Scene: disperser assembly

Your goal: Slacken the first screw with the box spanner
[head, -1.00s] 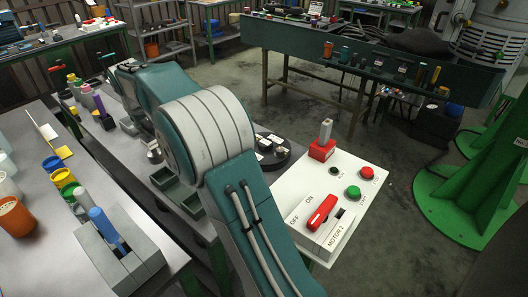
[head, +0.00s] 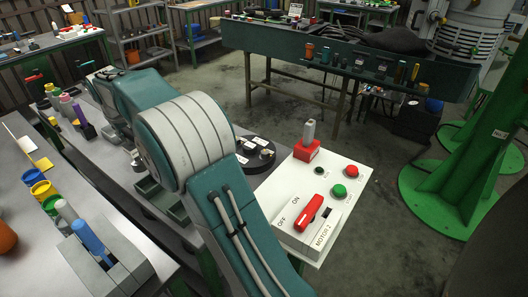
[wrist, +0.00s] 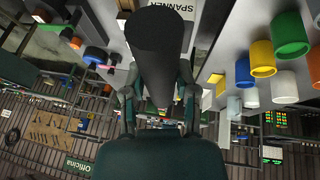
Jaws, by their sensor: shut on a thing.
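In the wrist view my gripper (wrist: 158,88) is shut around a thick dark cylinder, which looks like the box spanner (wrist: 158,42). One finger lies on each side of it, and its round end faces the camera. A white label reading SPANNER (wrist: 176,6) shows behind it, on a grey surface. In the head view my arm reaches over the bench to the upper left, and its end is too small to make out. I cannot pick out the first screw in either view.
A white panel (head: 345,190) marked MOTOR 2 with a red switch (head: 309,212) stands right of my arm. A grey block (head: 125,262) with coloured-handled tools, and a yellow cup (head: 44,190), are on the left bench. Open floor (head: 215,85) lies behind.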

